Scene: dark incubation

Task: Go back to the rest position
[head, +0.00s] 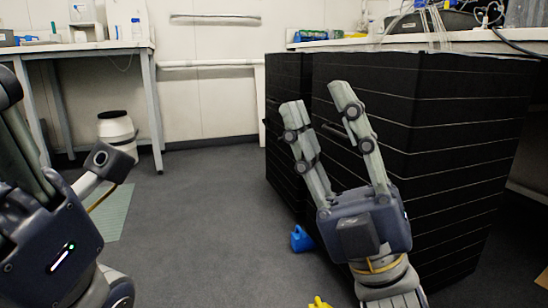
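My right gripper (318,96) is in the lower right of the head view, pointing up. Its two grey fingers stand apart with nothing between them, in front of the dark striped cabinet. My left arm comes in at the left edge, close to the camera, with a dark blue housing (50,245) and a small lit lamp. Its gripper is cut off by the frame edge and seen from an awkward angle, so its fingertips and their gap are unclear. I see no object held by either arm.
A tall black cabinet (425,150) with pale lines stands right behind my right gripper. A blue item (301,239) and a yellow item (319,302) lie on the floor beside it. A white bench (70,48) with bottles and a white drum (116,130) are at the left. The middle floor is clear.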

